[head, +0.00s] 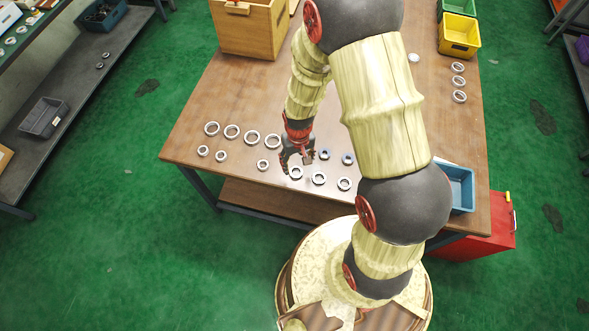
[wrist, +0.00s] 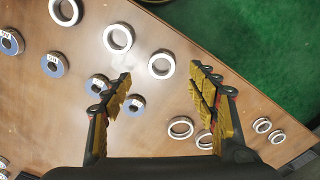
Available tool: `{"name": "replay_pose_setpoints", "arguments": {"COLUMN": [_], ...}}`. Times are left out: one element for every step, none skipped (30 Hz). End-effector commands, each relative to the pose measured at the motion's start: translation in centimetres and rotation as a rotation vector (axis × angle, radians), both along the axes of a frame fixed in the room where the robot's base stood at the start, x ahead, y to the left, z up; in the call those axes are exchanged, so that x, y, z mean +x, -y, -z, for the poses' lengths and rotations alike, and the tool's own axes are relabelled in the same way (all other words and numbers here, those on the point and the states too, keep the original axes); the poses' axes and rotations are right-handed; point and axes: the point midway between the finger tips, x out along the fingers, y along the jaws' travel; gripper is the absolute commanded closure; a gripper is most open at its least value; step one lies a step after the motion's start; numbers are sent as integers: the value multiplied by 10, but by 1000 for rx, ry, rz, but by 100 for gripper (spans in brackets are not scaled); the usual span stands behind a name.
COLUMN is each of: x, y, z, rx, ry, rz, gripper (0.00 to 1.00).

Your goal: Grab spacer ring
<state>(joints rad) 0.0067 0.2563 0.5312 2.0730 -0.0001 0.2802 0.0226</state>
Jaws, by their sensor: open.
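My gripper (head: 297,163) is open and empty above the front part of the wooden table, and its two fingers also show in the wrist view (wrist: 160,84). A plain pale ring (wrist: 161,64) lies flat just beyond the gap between the fingertips; it also shows beneath the gripper in the head view (head: 296,173). Two similar rings (wrist: 118,38) (wrist: 65,11) continue that row. Small blue-faced rings (wrist: 54,64) (wrist: 98,85) lie near the left finger. I cannot tell by looks which ring is the spacer ring.
More pale rings (head: 231,131) lie on the table's left part, and several (head: 459,82) at its right. A wooden box (head: 248,30) stands at the back, a yellow bin (head: 459,36) at back right, and a blue bin (head: 462,187) at front right. The wooden table (head: 190,100) ends close to the front row.

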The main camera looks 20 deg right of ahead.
Motion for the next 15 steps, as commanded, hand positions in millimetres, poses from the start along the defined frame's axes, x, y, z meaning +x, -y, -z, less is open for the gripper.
{"name": "replay_pose_setpoints", "arguments": {"x": [0, 0, 0, 0, 1, 1, 2, 3, 4, 5, 6, 7, 9, 9, 9], "y": [0, 0, 0, 0, 0, 0, -1, -1, -1, -1, -2, -2, -2, -3, -3], "z": [6, 10, 14, 17, 20, 23, 25, 28, 32, 36, 40, 45, 49, 53, 59], "rx": [0, 0, 0, 0, 0, 0, 0, 0, 0, 0, 0, 0, 0, 0, 0], "ry": [-1, -2, -3, -3, -2, -1, -1, -2, -2, -3, -3, -3, -3, -3, -4], "rz": [0, 1, 1, 1, 1, 1, 1, 0, 0, 0, 0, 0, 0, 0, 1], "gripper": [42, 42, 42, 42, 42, 42, 42, 42, 42, 42, 42, 42, 42, 42, 42]}}
